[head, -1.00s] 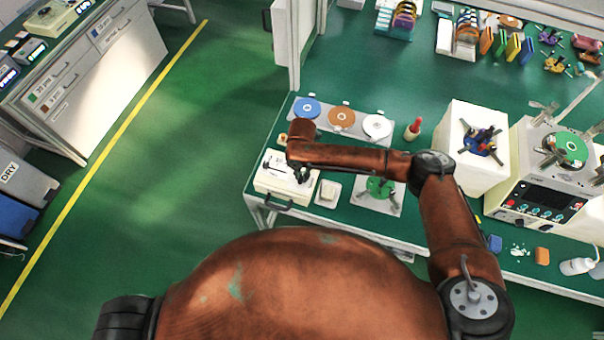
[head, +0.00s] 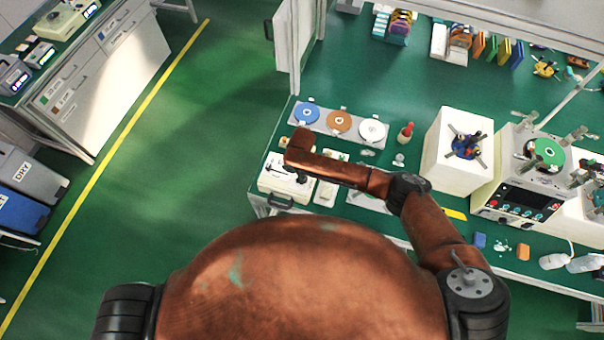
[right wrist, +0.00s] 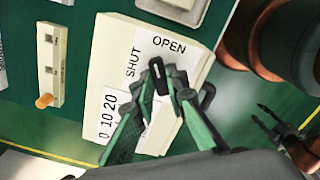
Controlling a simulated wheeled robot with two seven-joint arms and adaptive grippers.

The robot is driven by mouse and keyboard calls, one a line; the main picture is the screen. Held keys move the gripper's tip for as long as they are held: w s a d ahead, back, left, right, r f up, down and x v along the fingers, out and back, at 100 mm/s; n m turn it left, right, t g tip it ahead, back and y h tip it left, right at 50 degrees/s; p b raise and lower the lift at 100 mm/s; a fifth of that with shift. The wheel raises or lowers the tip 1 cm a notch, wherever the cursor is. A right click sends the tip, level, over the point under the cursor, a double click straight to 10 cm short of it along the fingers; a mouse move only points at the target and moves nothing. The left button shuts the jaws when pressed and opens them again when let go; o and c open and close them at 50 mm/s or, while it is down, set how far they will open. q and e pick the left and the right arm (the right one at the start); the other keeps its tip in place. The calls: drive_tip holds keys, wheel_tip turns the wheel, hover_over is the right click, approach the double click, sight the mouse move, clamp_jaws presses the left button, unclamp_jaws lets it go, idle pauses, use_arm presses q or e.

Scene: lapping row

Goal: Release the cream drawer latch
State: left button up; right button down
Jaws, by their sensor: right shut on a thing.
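The cream drawer box (head: 272,184) sits at the near left corner of the green bench, with a dark handle on its front. In the right wrist view its cream top (right wrist: 108,50) carries a white plate marked OPEN and SHUT and a scale marked 0 10 20. The black latch lever (right wrist: 158,76) stands over the plate, its end near the word OPEN. My right gripper (head: 302,179) is above the box; in the right wrist view its green-sided fingers (right wrist: 166,84) are closed about the lever. The lever's pivot is hidden by the fingers.
A tray with blue (head: 306,113), brown and white discs lies behind the box. A red-topped bottle (head: 405,132), a white block (head: 452,150) and a control machine (head: 520,190) stand to the right.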

drive_tip(key=m+p, duration=0.2)
drive_tip(key=m, duration=0.1)
drive_tip(key=shift+r+m+p, duration=0.15)
drive_tip(key=shift+m+p, duration=1.1)
drive_tip(key=shift+m, duration=0.55)
drive_tip(key=c, duration=1.9)
unclamp_jaws()
drive_tip(key=shift+c, duration=0.2)
wheel_tip(320, 180, up, 12)
drive_tip(key=shift+s+f, duration=0.1)
drive_tip(key=shift+f, duration=0.1)
